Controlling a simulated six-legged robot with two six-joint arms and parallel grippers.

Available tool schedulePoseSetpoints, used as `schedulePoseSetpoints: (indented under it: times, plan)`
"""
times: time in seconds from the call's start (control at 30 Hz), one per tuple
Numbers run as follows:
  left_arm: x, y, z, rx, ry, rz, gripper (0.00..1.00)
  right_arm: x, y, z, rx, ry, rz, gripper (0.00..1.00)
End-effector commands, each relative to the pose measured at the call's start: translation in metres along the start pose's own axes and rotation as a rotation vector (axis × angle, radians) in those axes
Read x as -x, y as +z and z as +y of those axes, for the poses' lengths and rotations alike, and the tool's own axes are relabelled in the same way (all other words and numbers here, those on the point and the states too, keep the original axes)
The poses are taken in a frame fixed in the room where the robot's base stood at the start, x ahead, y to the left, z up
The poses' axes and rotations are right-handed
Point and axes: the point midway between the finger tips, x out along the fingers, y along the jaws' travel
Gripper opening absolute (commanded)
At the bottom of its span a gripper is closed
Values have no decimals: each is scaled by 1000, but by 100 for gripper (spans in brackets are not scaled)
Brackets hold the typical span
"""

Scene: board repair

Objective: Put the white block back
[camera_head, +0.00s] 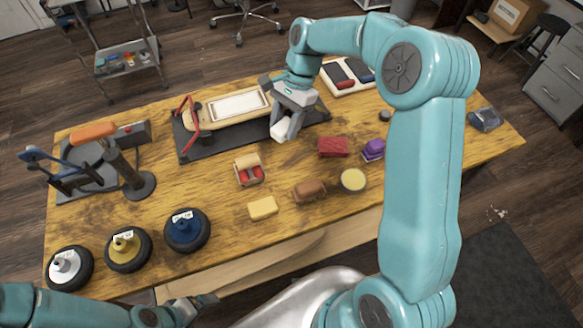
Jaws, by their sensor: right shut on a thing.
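My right gripper (288,134) is over the middle of the table, just right of and in front of the skateboard deck (212,118). It is shut on the white block (281,129), which is partly covered by the fingers. I cannot tell whether the block touches the surface below. The deck lies on a dark mat (190,151) with a pale rectangular panel on it and a red clamp at its left end. My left gripper (203,301) is low at the bottom edge, in front of the table, and its jaws are unclear.
The wooden table (210,217) holds a red-and-cream block (249,169), a yellow block (263,208), a brown brush (309,191), a red block (333,147), a purple block (373,150) and a round tin (353,180). Several wheels (187,230) stand front left. A press (125,165) stands left.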

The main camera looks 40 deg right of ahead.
Motion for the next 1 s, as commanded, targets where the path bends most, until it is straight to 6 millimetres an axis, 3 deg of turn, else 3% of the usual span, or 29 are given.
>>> schedulePoseSetpoints:
  times: [0.03,0.2,0.3,0.37,0.73,1.0]
  plan:
    - [-14,0,-5,0,0,0,94,9,-8,1,-110,-54,3,18]
    - [-24,0,-9,0,0,0,94,43,-14,4,-368,-154,2,18]
    - [-26,0,-9,0,0,0,94,43,-17,5,-423,-171,1,18]
    - [-26,-1,-10,0,0,0,94,34,-22,5,-434,-171,0,18]
    - [-29,-1,-10,0,0,0,94,-64,-61,3,-429,-168,0,18]
    - [-29,-1,-10,0,0,0,94,-94,-75,1,-425,-172,2,18]
